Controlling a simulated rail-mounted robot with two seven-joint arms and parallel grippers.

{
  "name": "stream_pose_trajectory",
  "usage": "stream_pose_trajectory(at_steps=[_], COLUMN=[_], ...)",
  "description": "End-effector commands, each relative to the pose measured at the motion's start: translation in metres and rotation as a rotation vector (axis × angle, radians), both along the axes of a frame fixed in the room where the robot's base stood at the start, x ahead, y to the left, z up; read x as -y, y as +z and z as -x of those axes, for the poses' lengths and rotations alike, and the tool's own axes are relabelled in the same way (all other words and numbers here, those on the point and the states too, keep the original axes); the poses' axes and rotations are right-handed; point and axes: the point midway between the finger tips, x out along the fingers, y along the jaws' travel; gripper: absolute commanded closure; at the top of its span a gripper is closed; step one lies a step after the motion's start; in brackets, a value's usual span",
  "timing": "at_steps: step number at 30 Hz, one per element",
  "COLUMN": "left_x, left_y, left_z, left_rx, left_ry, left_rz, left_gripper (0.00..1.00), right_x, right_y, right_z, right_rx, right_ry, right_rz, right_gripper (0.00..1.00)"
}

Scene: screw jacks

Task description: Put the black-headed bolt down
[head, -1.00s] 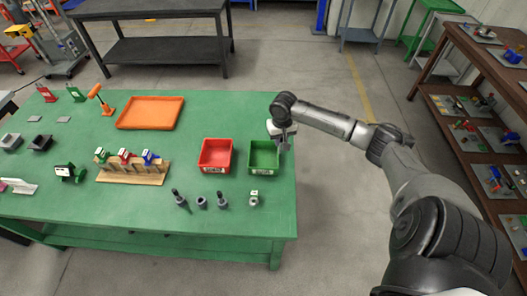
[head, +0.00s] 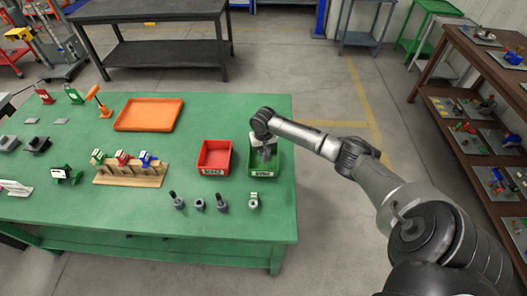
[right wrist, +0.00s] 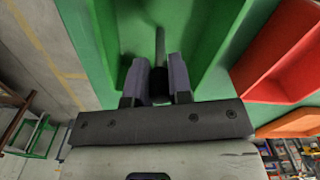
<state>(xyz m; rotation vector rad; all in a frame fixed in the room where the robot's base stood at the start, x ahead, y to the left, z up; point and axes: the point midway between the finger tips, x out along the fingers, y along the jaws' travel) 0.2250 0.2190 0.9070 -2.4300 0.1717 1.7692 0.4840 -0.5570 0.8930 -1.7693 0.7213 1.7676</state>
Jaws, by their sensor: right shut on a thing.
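My right gripper (head: 264,154) is over the green bin (head: 277,170) near the table's right edge, pointing down. In the right wrist view its two fingers (right wrist: 160,84) are shut on the black-headed bolt (right wrist: 159,48). The dark head sits between the fingertips, and the grey shank extends away from them toward the green bin (right wrist: 205,55). The bolt is hidden by the gripper in the head view. I cannot tell whether its tip touches the bin. My left gripper is not in view.
A red bin (head: 214,157) stands left of the green one. Several small jack parts (head: 222,202) stand in a row in front. A wooden rack (head: 128,176) and an orange tray (head: 149,114) are farther left. The green table (head: 110,222) is clear along its front.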

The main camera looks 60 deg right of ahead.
Motion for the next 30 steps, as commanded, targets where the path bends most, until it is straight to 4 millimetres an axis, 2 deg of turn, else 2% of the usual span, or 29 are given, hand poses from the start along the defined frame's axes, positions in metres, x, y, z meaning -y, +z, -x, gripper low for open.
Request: stream_pose_trajectory(at_steps=[12, 13, 20, 30], left_x=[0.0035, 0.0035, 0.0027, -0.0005], left_y=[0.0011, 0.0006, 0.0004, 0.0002], left_z=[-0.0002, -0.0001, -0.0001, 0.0], left_rx=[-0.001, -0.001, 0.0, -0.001], left_ry=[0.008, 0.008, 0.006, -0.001], left_rz=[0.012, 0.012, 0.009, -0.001], left_gripper=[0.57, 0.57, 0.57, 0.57], right_x=[0.0, 0.0001, 0.0001, 0.0007], right_y=[-0.0046, -0.0045, -0.0045, 0.0013], right_z=[-0.0001, -0.0001, 0.0, -0.0001], right_rx=[0.001, 0.001, 0.001, 0.002], right_ry=[-0.001, 0.0, 0.0, 0.0], right_rz=[-0.001, 0.0, 0.001, 0.001], right_gripper=[1.0, 0.78, 0.56, 0.55])
